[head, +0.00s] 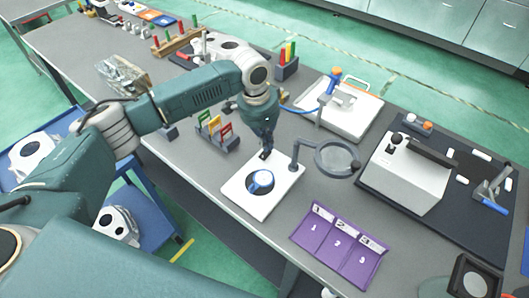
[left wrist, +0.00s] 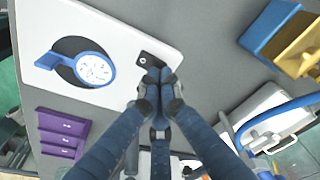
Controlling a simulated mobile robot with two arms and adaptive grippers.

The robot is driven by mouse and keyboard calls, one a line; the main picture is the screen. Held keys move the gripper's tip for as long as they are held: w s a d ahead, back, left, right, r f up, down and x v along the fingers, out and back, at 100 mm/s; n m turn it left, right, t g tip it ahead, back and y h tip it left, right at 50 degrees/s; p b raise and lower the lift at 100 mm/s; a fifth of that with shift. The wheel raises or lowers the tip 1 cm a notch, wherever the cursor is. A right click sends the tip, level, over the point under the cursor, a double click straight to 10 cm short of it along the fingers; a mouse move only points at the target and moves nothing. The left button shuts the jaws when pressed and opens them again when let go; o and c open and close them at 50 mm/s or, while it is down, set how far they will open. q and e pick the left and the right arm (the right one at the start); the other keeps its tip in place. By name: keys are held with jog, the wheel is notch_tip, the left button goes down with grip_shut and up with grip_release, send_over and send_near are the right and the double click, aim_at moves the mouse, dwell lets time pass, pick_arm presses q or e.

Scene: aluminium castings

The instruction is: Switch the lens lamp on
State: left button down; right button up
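The lens lamp (head: 337,158) has a round dark-rimmed lens on a bent arm, rising beside the right edge of a white plate (head: 240,205). The plate also shows in the left wrist view (left wrist: 115,25). A small dark switch piece (left wrist: 148,60) sits near the plate's edge. My left gripper (head: 266,152) points down over the plate's far corner. In the left wrist view its fingertips (left wrist: 159,77) are together, with nothing seen between them, right at the switch piece; contact cannot be told. I cannot tell whether the lamp is lit. My right gripper is out of view.
A blue dial gauge (head: 261,181) lies on the plate. A purple numbered tray (head: 339,243) is in front. A grey-white box (head: 403,175) stands on a dark mat at right. Coloured cards in a holder (head: 216,132) stand left of my gripper.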

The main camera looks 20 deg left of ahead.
pick_arm(q)
jog(key=shift+s+f, duration=0.1)
jog(key=shift+f, duration=0.65)
dwell(0.4)
jog(key=shift+r+p, duration=0.8)
jog(key=shift+p, duration=0.15)
notch_tip(320, 180, up, 6)
jog(key=p, duration=0.6)
jog(key=shift+f, duration=0.25)
jog(key=shift+f, duration=0.1)
